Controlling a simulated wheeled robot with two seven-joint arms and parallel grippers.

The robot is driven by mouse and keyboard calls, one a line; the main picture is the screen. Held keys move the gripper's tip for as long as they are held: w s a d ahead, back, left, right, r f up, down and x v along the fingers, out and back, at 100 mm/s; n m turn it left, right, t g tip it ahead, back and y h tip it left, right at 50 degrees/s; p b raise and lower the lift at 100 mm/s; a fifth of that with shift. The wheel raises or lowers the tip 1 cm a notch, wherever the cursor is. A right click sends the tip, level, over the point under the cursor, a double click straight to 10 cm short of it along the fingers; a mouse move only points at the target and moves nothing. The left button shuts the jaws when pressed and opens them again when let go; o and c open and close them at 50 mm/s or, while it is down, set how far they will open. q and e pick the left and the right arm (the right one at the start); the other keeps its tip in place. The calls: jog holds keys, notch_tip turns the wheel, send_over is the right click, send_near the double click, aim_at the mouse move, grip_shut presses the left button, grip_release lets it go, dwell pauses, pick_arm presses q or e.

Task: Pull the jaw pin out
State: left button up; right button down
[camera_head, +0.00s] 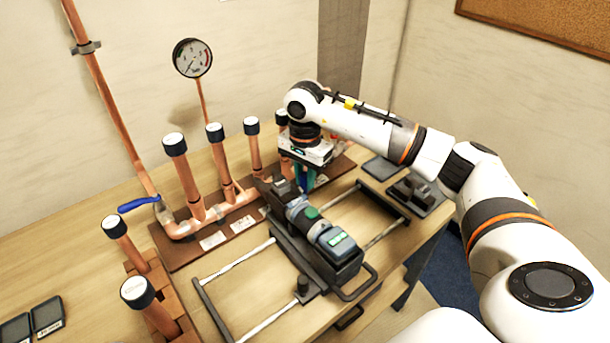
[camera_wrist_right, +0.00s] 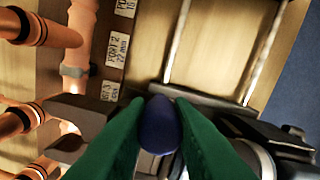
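The press tool (camera_head: 318,238), black and grey with green parts, lies on a sliding carriage on the bench, its jaw end (camera_head: 272,192) toward the copper manifold (camera_head: 182,228). My right gripper (camera_head: 306,184) reaches down at the jaw end from behind. In the right wrist view its green fingers (camera_wrist_right: 160,120) stand on both sides of a blue rounded knob (camera_wrist_right: 159,126), which I take for the head of the jaw pin, and appear to touch it. The pin's shaft is hidden under the knob. My left gripper is not in view.
Capped copper stubs (camera_head: 215,132) rise close beside the gripper. A blue valve lever (camera_head: 139,204) and a pressure gauge (camera_head: 192,58) are farther left. Steel rails (camera_head: 232,262) flank the carriage. A dark flat pad (camera_head: 381,168) lies at right.

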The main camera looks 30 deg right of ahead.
jog(key=d+b, duration=0.1)
jog(key=d, duration=0.2)
jog(key=d+b, duration=0.1)
jog(key=d, duration=0.1)
jog(key=shift+w+d+r+b, duration=0.1)
jog(key=shift+w+d+b, duration=0.15)
jog(key=shift+b, duration=0.1)
jog(key=c, duration=1.3)
grip_release()
jog(key=shift+o, duration=0.2)
jog(key=shift+a, duration=0.1)
notch_tip(320, 180, up, 12)
jog(key=b, duration=0.1)
